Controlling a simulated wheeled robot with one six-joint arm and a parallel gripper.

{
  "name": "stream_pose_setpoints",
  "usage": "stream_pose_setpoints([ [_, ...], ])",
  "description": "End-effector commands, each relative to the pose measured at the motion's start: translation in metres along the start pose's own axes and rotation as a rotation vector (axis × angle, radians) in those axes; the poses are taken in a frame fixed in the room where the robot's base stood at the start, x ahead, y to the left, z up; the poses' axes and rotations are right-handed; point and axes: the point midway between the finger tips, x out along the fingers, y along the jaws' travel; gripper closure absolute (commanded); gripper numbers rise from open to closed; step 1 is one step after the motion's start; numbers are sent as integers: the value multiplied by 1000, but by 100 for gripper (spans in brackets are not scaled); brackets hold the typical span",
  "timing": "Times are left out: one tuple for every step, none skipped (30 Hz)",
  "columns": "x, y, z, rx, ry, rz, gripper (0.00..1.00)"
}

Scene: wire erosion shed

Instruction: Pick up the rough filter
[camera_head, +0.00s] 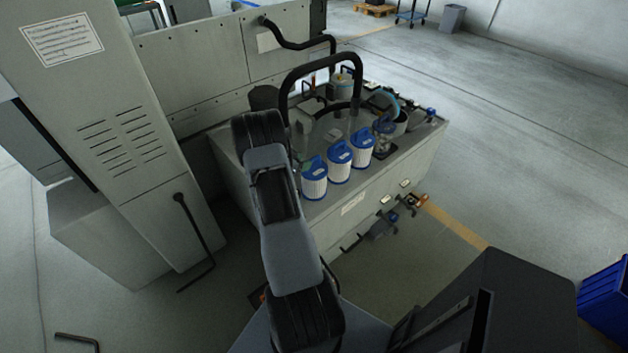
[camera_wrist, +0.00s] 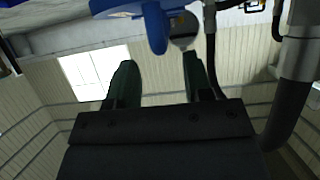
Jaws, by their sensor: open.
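Three white pleated filter cartridges with blue handled tops stand upright in a row on the machine deck in the head view: a left one (camera_head: 314,186), a middle one (camera_head: 339,168) and a right one (camera_head: 362,152). I cannot tell which is the rough filter. My gripper (camera_wrist: 156,64) is open, with two dark green fingers apart and nothing between them. A blue part (camera_wrist: 155,25), perhaps a filter handle, shows close beyond the fingertips at the top of the wrist view. My arm hides part of the deck's left side in the head view.
A thick black hose (camera_head: 322,58) arches over the deck behind the filters. Fittings and a round vessel (camera_head: 399,122) crowd the deck's right side. A tall grey cabinet (camera_head: 110,120) stands at left. A blue crate (camera_head: 605,305) is at lower right. Open floor lies right.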

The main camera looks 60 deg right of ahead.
Motion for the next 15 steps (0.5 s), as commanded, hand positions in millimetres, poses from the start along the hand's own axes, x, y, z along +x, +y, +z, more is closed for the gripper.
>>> stream_pose_setpoints([
  [3, 0, 0, 1, 0, 0, 53],
  [4, 0, 0, 0, 0, 0, 53],
  [6, 0, 0, 0, 0, 0, 53],
  [7, 0, 0, 0, 0, 0, 53],
  [8, 0, 0, 0, 0, 0, 53],
  [12, 0, -1, 0, 0, 1, 53],
  [15, 0, -2, 0, 1, 1, 53],
  [18, 0, -2, 1, 1, 1, 53],
  [24, 1, -2, 0, -1, 2, 53],
  [29, 0, -3, 1, -1, 2, 53],
  [33, 0, -3, 1, -1, 1, 53],
  [38, 0, -3, 0, 0, 1, 53],
  [42, 0, -3, 1, 0, 1, 53],
  [46, 0, -2, 1, 0, 1, 53],
  [50, 0, -2, 1, 0, 1, 53],
])
